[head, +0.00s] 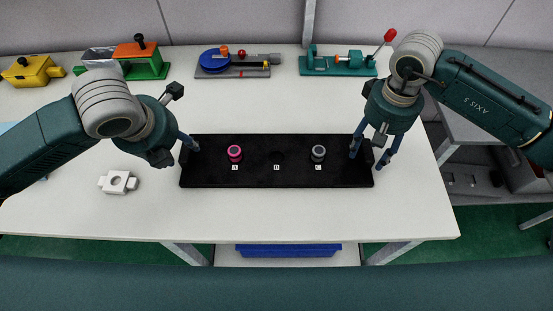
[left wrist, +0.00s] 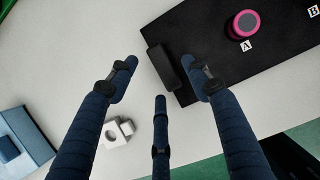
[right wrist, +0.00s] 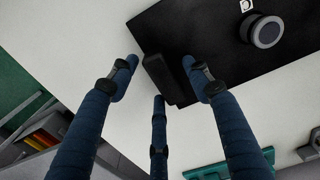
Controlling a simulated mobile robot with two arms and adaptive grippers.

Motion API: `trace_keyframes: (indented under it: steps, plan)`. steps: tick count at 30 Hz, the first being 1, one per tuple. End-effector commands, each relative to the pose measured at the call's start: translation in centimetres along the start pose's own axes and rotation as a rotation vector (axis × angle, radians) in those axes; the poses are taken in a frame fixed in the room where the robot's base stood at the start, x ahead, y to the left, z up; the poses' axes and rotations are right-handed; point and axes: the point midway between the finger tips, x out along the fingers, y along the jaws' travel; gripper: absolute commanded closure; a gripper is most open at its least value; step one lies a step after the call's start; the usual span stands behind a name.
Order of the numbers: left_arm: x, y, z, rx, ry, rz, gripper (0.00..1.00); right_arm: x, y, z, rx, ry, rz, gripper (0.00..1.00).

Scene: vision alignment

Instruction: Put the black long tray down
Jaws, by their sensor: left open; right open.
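The black long tray (head: 257,178) lies flat on the white table in the head view, with slots marked A, B and C. A pink round part (head: 234,152) sits at A and a grey round part (head: 318,152) at C; B holds no part. My left gripper (head: 188,148) is open at the tray's left end. In the left wrist view its fingers stand apart around the end handle (left wrist: 163,67). My right gripper (head: 372,155) is open at the right end, its fingers apart around the other handle (right wrist: 157,73). Whether any finger touches a handle, I cannot tell.
A white block with a round hole (head: 118,182) lies left of the tray. Along the back stand a yellow device (head: 32,71), a green and orange device (head: 138,60), a blue round fixture (head: 216,61) and a teal clamp (head: 338,64). The table front is clear.

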Motion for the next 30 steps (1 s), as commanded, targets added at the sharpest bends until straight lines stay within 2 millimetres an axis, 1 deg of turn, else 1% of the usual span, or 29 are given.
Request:
trace_keyframes:
  steps: [1,3,9,13,17,20,30]
  plan:
    - [-1.3,0.0,0.2,0.003,-0.007,0.0,0.51,0.0,0.0,0.0,0.0,0.0,0.0,0.51]
    - [-2.9,0.0,0.2,0.002,-0.008,-0.001,0.51,0.0,0.0,0.0,0.0,0.0,0.0,0.51]
    - [-6.5,0.0,0.1,0.001,-0.007,0.0,0.51,0.0,0.0,0.0,0.0,0.0,0.0,0.51]
    - [-7.7,0.0,0.1,-0.001,-0.004,0.001,0.51,0.0,0.0,0.0,0.0,0.0,0.0,0.51]
    - [-8.2,0.0,0.0,0.0,-0.002,0.0,0.51,-0.6,0.0,-0.1,0.0,0.002,0.0,0.51]
    - [-8.2,0.0,0.0,0.0,-0.002,0.001,0.51,-1.9,0.0,-0.1,0.001,0.004,-0.001,0.51]
    - [-8.2,0.0,0.0,0.0,-0.002,0.0,0.51,-8.9,0.0,-0.1,0.0,0.004,-0.001,0.51]
